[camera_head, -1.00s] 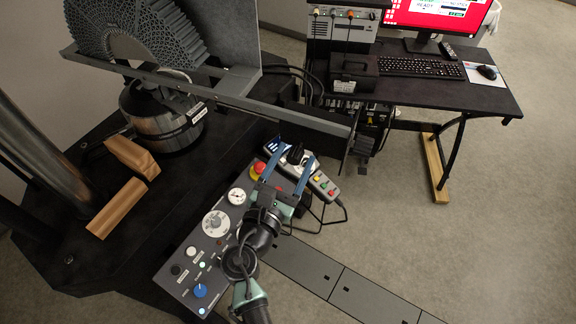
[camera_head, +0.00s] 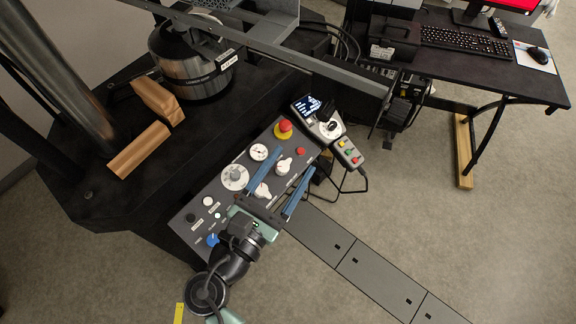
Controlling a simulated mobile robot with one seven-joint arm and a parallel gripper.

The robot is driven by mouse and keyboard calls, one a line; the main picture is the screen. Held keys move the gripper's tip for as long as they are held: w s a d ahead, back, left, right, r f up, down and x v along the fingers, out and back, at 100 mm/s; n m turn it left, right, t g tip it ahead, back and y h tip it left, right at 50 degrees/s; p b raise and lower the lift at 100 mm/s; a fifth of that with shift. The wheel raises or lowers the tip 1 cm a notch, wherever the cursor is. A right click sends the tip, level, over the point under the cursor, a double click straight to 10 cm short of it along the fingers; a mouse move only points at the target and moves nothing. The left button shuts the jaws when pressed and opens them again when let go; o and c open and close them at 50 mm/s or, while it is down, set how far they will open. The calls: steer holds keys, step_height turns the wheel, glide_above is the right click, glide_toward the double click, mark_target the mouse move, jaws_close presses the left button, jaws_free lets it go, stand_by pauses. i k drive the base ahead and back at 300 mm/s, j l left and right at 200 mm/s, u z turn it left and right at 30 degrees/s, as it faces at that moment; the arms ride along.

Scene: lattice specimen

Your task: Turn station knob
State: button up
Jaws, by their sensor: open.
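The station's control panel (camera_head: 228,208) is a grey sloped box in the middle. It carries a large white dial (camera_head: 235,177), a white knob (camera_head: 283,165), another white knob (camera_head: 262,190) and a blue knob (camera_head: 212,239). I cannot tell which one is the station knob. My gripper (camera_head: 296,159) has two blue fingers, spread apart and empty, over the panel's right side. Both white knobs show between or beside the fingers in the picture; contact cannot be told. My gripper's body hides the panel's lower right edge.
A red stop button (camera_head: 284,128) tops the panel. A display unit with a dark knob (camera_head: 326,113) and a button box (camera_head: 349,152) stand beyond it. A steel cylinder (camera_head: 190,62) and wooden blocks (camera_head: 139,148) lie left. A desk (camera_head: 480,68) is right.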

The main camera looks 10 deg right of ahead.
mark_target(398, 110)
steer(key=z, duration=0.95)
